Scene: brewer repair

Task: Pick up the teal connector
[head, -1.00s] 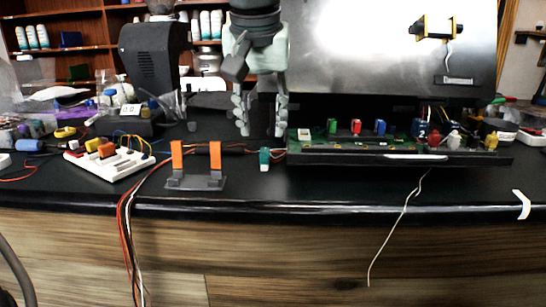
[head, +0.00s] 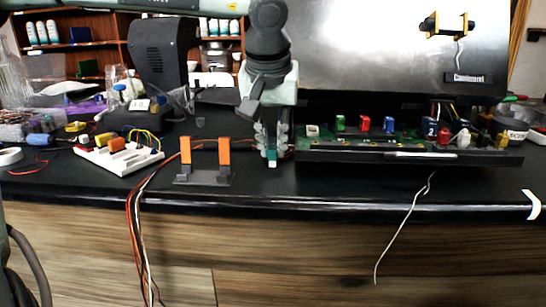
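The teal connector (head: 272,158), with a pale lower end, stands upright at the end of the cable on the dark bench, just right of the orange-and-grey holder (head: 204,160). My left gripper (head: 272,152) comes down over it from above. Its two grey fingers are close together, one on each side of the connector, and appear to press on it. The fingers hide part of the connector's upper body. The connector shows no clear lift from the bench. My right gripper is not in view.
The green circuit board (head: 350,141) with coloured connectors lies just right of the gripper, below the upright metal panel (head: 390,50). A white breadboard (head: 125,156) and red and black wires lie left. The bench's front strip is mostly clear.

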